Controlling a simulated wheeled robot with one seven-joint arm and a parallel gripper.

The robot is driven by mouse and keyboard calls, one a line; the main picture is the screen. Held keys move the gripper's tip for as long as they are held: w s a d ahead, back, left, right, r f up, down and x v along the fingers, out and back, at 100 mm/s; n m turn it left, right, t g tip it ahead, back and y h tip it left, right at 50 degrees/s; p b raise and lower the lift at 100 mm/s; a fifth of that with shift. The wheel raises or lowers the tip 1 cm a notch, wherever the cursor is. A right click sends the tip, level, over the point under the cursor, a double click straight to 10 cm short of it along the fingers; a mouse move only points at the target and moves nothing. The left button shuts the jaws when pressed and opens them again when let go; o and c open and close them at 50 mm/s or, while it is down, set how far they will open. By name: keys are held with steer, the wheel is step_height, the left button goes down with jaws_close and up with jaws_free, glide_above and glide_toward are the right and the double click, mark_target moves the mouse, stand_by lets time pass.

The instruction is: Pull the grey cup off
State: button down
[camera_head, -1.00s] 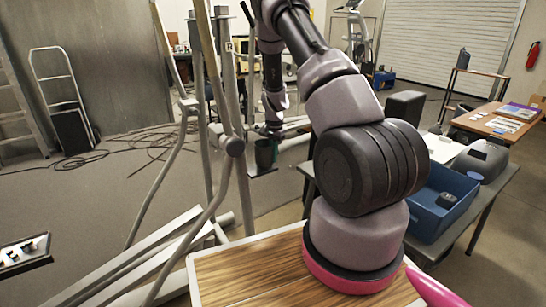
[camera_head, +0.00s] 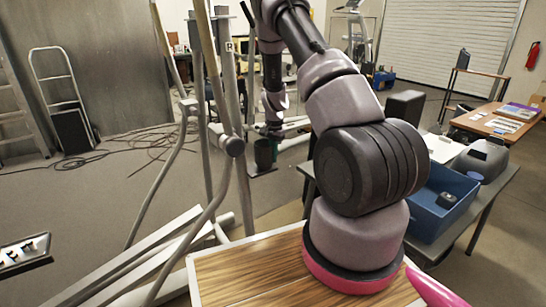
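A small dark grey-green cup (camera_head: 264,153) appears upright on a small black platform (camera_head: 263,171) beside the grey metal posts of the elliptical machine (camera_head: 231,110). My gripper (camera_head: 272,131) points down at the end of my arm, right at the cup's top. It is small and dark here, so I cannot tell whether its fingers touch the cup or how wide they are. A strip of green shows along the cup's right side.
The machine's slanted bars and posts stand close on the left of my gripper. A grey table (camera_head: 486,205) with a blue bin (camera_head: 437,212) is on the right. Black cables (camera_head: 150,150) lie on the floor.

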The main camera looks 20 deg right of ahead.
steer(key=shift+r, duration=0.1)
stand_by(0.6)
steer(key=shift+r, duration=3.95)
